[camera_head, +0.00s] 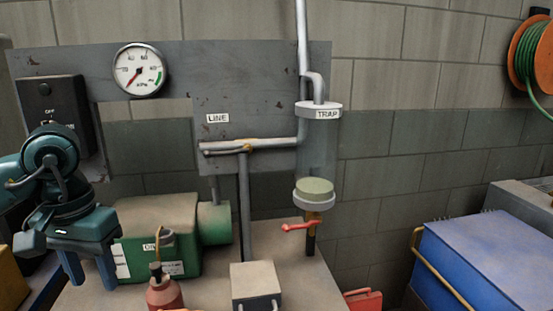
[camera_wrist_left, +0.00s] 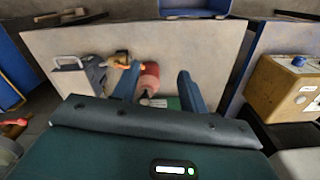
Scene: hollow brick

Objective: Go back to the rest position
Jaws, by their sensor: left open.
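My left gripper (camera_head: 90,270) is at the left of the head view, its two blue fingers pointing down and apart, with nothing between them. It is in front of the green pump (camera_head: 185,238) and to the left of a small red bottle (camera_head: 163,293). In the left wrist view the open fingers (camera_wrist_left: 158,88) show with the red bottle (camera_wrist_left: 149,76) beyond them, standing apart on the bench top. My left forearm partly covers the lower part of the black switch box (camera_head: 45,98). My right gripper is in neither view.
A grey panel carries a round gauge (camera_head: 139,70), a line pipe (camera_head: 247,145) and a clear trap (camera_head: 317,150) with a red valve handle (camera_head: 299,227). A grey block with a handle (camera_head: 256,284) stands on the bench. A blue case (camera_head: 490,260) is at right.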

